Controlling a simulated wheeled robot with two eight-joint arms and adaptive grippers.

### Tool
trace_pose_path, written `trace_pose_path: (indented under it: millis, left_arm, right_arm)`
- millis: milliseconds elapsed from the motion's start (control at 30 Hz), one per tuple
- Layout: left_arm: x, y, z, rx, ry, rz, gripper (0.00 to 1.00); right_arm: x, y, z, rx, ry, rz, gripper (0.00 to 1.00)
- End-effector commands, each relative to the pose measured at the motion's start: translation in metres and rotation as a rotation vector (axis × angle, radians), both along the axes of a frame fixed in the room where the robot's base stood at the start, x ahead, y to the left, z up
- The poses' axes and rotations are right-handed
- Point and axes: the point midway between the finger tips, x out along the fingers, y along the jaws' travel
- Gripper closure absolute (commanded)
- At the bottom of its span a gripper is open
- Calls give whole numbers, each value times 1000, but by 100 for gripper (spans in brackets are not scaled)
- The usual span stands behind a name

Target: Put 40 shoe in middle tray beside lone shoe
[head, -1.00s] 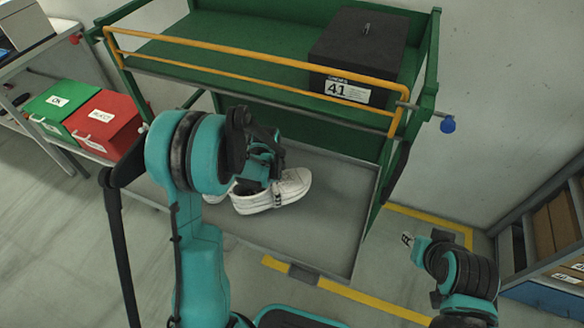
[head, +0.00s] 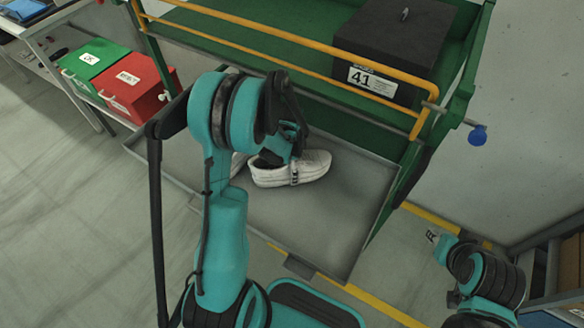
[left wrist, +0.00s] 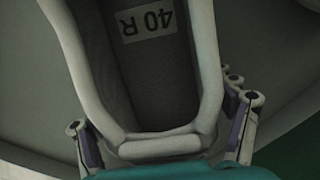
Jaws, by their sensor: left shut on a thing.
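A white shoe (head: 296,173) is on or just above the grey tray (head: 345,220) under the green rack's shelf; contact is unclear. In the left wrist view the shoe (left wrist: 210,75) shows its dark insole with an upside-down label reading 40 R. My left gripper (head: 284,158) is shut on its heel end, with one finger on each side in the wrist view. A second white shoe (head: 238,164) shows only in part behind my left arm, to the left of the held one. My right gripper (head: 438,243) is empty at the right, over the floor; its opening is too small to tell.
A black lidded box (head: 395,45) marked 41 stands on the green upper shelf (head: 250,23) behind a yellow rail (head: 290,67). Green (head: 92,62) and red (head: 135,88) bins stand at left. The tray's right part is bare. A rack stands at far right.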

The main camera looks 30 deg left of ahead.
Motion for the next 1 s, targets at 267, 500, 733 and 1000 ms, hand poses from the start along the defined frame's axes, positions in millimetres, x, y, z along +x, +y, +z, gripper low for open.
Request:
trace_pose_path:
  millis: [267,500,733,1000]
  left_arm:
    - [0,0,-2,0,0,-1,0]
    - [0,0,0,0,0,-1,0]
    - [0,0,33,0,0,-1,0]
    - [0,0,71,0,0,-1,0]
  right_arm:
    - [0,0,-2,0,0,0,68]
    - [0,0,0,0,0,0,68]
    - [0,0,16,0,0,0,68]
    - [0,0,31,0,0,0,68]
